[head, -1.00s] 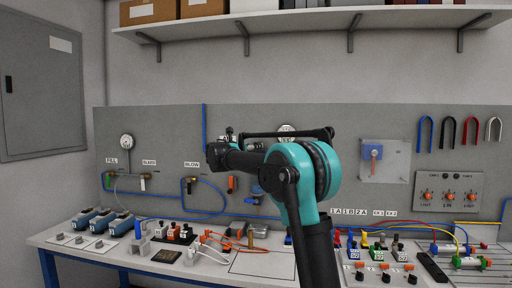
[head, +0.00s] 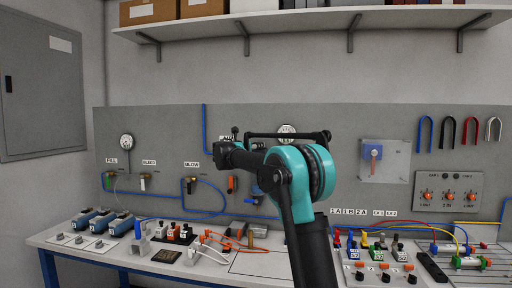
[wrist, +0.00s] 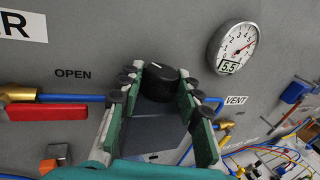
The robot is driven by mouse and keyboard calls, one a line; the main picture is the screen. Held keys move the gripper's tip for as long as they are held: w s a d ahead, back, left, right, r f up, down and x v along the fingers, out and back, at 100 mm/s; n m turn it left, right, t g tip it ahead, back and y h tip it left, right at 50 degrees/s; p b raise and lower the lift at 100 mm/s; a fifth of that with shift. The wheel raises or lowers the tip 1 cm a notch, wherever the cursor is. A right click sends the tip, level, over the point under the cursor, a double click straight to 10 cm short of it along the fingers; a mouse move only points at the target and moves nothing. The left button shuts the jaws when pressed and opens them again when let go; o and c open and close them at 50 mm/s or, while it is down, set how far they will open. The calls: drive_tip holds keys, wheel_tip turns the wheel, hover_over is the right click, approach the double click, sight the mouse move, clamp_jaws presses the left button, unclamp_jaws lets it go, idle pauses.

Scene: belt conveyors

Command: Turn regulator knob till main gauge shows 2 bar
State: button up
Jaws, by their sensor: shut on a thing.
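The black regulator knob (wrist: 159,82), with a white mark on its face, sits in front of the grey panel in the wrist view. My gripper (wrist: 158,84) is shut on it, with the green, dark-padded fingers on its left and right sides. The round white main gauge (wrist: 233,46) is to the right of the knob, and its small display reads 5.5. In the head view the gauge (head: 287,129) shows partly behind my arm. The knob and fingertips cannot be made out clearly there.
A red lever (wrist: 46,112) marked OPEN is left of my gripper, with a blue hose (wrist: 72,97) beside it. A VENT label (wrist: 236,100) is to the right. The bench (head: 262,264) below holds valves, cables and fittings.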

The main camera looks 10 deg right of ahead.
drive_tip(key=shift+c, duration=0.4)
drive_tip(key=n+t+y, duration=0.2)
drive_tip(key=y, duration=0.1)
drive_tip(key=n+y, duration=0.1)
drive_tip(key=shift+s+d+n+t+y, duration=0.2)
drive_tip(key=shift+d+n+t+y, duration=0.1)
drive_tip(key=shift+d+t+y, duration=0.1)
drive_tip(key=n+y, duration=0.1)
drive_tip(key=y, duration=0.1)
drive_tip(key=n+y, duration=0.2)
drive_tip(key=y, duration=0.1)
drive_tip(key=n+y, duration=0.2)
drive_tip(key=y, duration=0.1)
drive_tip(key=shift+d+t, duration=0.3)
drive_tip(key=shift+t, duration=0.1)
drive_tip(key=n+y, duration=0.1)
drive_tip(key=y, duration=0.1)
drive_tip(key=n+g+y, duration=0.1)
drive_tip(key=n+y, duration=0.1)
drive_tip(key=n+g+y, duration=0.1)
drive_tip(key=n+y, duration=0.1)
drive_tip(key=y, duration=0.1)
drive_tip(key=shift+w+d, duration=0.15)
drive_tip(key=shift+d, duration=0.1)
drive_tip(key=n+g+y, duration=0.4)
drive_tip(key=g+y, duration=0.1)
drive_tip(key=shift+w+d+n+y, duration=0.1)
drive_tip(key=shift+w+n+y, duration=0.05)
drive_tip(key=shift+n+y, duration=0.15)
